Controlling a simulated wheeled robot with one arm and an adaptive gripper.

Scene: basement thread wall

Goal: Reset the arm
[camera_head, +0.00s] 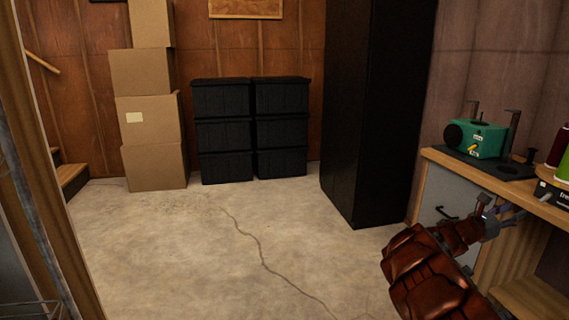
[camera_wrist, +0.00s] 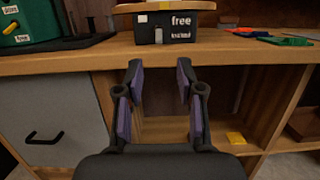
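My gripper (camera_wrist: 161,75) is open in the wrist view, with nothing between its two fingers. It points at the front edge of the wooden workbench (camera_wrist: 75,65) and the open shelf space under it. In the head view my brown arm reaches in from the lower right, and the gripper (camera_head: 515,214) is beside the workbench (camera_head: 440,158), partly hidden at its front. Whether the fingers touch the bench edge I cannot tell.
A green machine (camera_head: 478,138) stands on the bench. A black box marked "free" (camera_wrist: 167,30) is on the bench straight ahead. A grey drawer front (camera_wrist: 45,125) is at left. Black bins (camera_head: 222,130), cardboard boxes (camera_head: 155,167) and a tall black cabinet (camera_head: 365,110) line the back. The concrete floor is clear.

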